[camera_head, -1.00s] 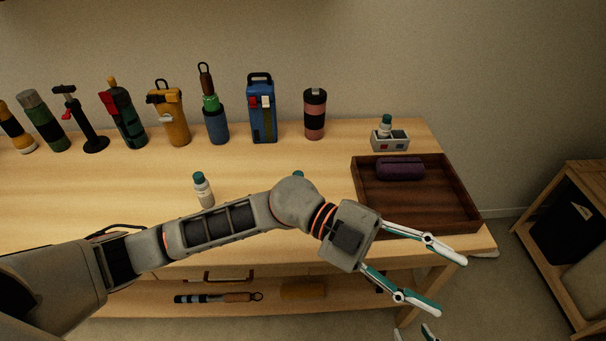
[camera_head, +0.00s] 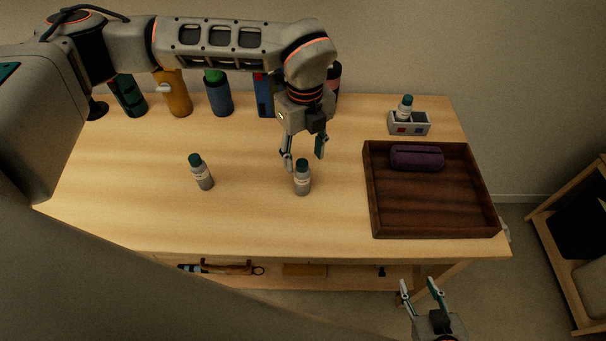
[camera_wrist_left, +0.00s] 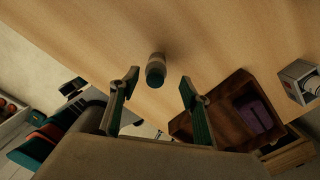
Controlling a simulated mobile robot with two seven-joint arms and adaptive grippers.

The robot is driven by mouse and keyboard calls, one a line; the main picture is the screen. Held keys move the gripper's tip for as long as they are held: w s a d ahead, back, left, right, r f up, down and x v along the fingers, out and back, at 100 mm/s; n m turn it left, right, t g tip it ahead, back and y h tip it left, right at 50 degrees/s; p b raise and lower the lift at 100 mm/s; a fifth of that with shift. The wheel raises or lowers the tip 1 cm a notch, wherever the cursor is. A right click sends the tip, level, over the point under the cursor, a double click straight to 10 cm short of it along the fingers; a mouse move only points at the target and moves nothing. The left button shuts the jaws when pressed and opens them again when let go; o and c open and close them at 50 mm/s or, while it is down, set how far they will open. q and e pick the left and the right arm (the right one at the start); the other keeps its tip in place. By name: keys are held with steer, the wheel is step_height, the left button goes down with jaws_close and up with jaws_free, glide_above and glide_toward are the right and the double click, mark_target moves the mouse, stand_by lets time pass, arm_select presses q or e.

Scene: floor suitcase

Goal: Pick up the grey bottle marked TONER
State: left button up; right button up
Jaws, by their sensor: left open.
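Three small grey bottles with dark green caps are in the head view; their labels are too small to read, so I cannot tell which says TONER. One bottle (camera_head: 303,184) stands upright at the table's middle, one (camera_head: 203,178) stands to its left, and one (camera_head: 404,109) is in a small caddy (camera_head: 421,129). My left gripper (camera_head: 303,159) is open and empty, pointing down just above and behind the middle bottle. In the left wrist view a bottle (camera_wrist_left: 156,68) shows just beyond the open fingers. My right gripper (camera_head: 419,286) is open and empty, low in front of the table.
A dark wooden tray (camera_head: 430,208) holding a purple case (camera_head: 417,158) is on the table's right. Several flasks, including a yellow one (camera_head: 178,97), line the back, partly hidden by my left arm. The tabletop around the two standing bottles is clear.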

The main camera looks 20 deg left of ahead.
mark_target(302, 172)
arm_select(q)
steer(key=f, duration=0.3)
steer(key=s+f, duration=0.1)
steer(key=f, duration=0.1)
steer(key=shift+a+p, duration=0.1)
steer(key=shift+p, duration=0.3)
steer(key=shift+w+f, duration=0.1)
steer(key=shift+f, duration=0.25)
steer(key=c, duration=1.2)
